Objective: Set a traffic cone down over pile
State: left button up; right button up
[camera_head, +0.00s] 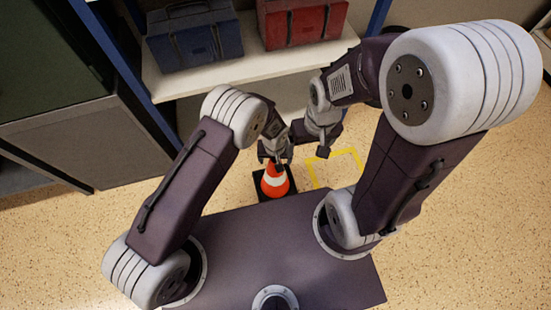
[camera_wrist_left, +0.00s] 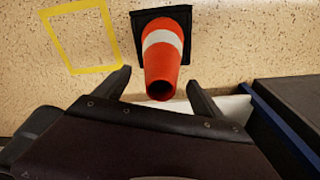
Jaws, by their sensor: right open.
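An orange traffic cone with a white band (camera_head: 275,184) stands upright on its black square base (camera_head: 262,190) on the floor, just beyond my body. It also shows in the left wrist view (camera_wrist_left: 163,62), its top toward my gripper. My left gripper (camera_head: 277,152) is open over the cone. In the left wrist view its fingers (camera_wrist_left: 159,78) stand on either side of the cone's top, with gaps on both sides. My right gripper (camera_head: 328,141) is open and empty, right of the cone. I see no pile in either view.
A yellow square outline (camera_head: 345,152) is marked on the floor right of the cone; the floor inside it looks bare where visible. Behind stands a shelf (camera_head: 240,66) with a blue case (camera_head: 195,38) and a red case (camera_head: 300,22). A grey cabinet (camera_head: 75,140) is at left.

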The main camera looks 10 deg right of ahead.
pick_arm(q)
notch_tip(320, 180, up, 9)
jog(key=s+p, duration=0.1)
jog(key=p, duration=0.3)
jog(key=shift+a, duration=0.15)
dwell(0.5)
